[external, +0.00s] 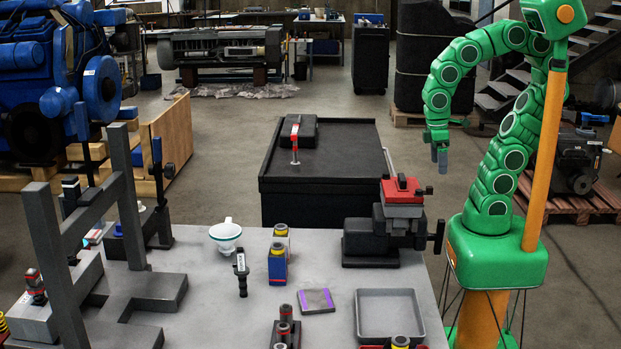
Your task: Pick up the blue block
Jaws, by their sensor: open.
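A small blue block-like item (277,268) with a yellow and dark top stands upright on the grey workbench (200,290), near its middle. A similar item (282,236) with a yellow band stands just behind it. I cannot tell whether the blue part is a separate block. My gripper (438,160) hangs from my green arm at the upper right, pointing down, open and empty. It is high, behind the vise and well apart from the blue item. Its fingers are small in this view.
A vise (388,240) with a red top (402,190) stands at the bench's back right. A grey tray (388,292) is in front of it. A flat purple-striped piece (316,301), a white-and-teal cup (226,235) and a dark tool (241,270) lie around. Grey frames (92,205) crowd the left.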

